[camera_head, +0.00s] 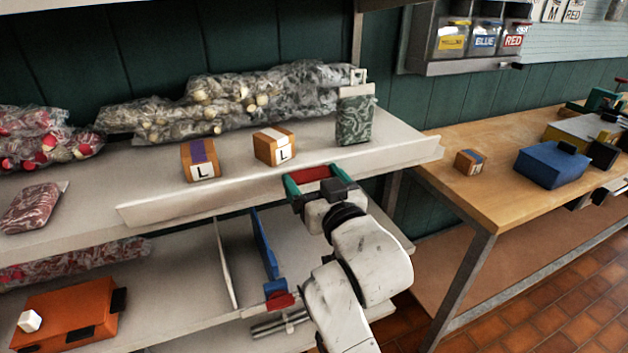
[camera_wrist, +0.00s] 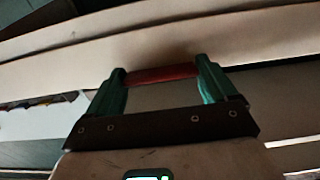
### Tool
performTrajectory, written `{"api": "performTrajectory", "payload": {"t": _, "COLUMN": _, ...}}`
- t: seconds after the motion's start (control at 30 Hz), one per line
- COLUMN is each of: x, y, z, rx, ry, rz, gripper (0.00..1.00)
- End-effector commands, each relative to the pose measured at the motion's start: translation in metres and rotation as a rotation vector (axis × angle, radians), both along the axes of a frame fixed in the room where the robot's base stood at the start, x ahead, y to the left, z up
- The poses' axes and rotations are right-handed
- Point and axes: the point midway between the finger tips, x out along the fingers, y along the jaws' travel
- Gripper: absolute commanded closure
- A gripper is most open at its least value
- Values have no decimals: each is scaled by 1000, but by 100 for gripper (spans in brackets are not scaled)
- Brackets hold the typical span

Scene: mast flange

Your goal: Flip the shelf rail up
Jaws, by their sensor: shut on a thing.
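The shelf rail (camera_head: 220,193) is a long pale strip along the front edge of the upper shelf (camera_head: 95,200). How far it is tilted is hard to tell. My gripper (camera_head: 313,177) is at the rail's front, right of its middle. Its green fingers stand wide apart with a red bar (camera_head: 315,172) between them. The wrist view shows the red bar (camera_wrist: 160,74) spanning the green fingertips (camera_wrist: 162,76), against the pale rail (camera_wrist: 225,45). The gripper is shut on this bar, which seems to be the rail's handle. The join between bar and rail is hidden.
Two orange L boxes (camera_head: 201,160) (camera_head: 274,146) and a green patterned box (camera_head: 355,118) stand behind the rail. Plastic bags (camera_head: 225,105) lie further back. A wooden workbench (camera_head: 485,190) stands right. The lower shelf holds blue and white upright pieces (camera_head: 263,245) and an orange case (camera_head: 70,315).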

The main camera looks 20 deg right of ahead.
Motion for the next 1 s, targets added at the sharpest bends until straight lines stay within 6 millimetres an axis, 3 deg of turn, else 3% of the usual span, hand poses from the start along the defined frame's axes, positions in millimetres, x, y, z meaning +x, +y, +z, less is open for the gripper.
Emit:
{"api": "performTrajectory", "payload": {"t": 0.5, "x": 9, "y": 0, "z": 14, "rx": 0, "ry": 158, "rz": -1, "gripper": 45}}
{"api": "performTrajectory", "payload": {"t": 1.0, "x": 12, "y": 0, "z": 10, "rx": 1, "ry": 230, "rz": 0, "gripper": 45}}
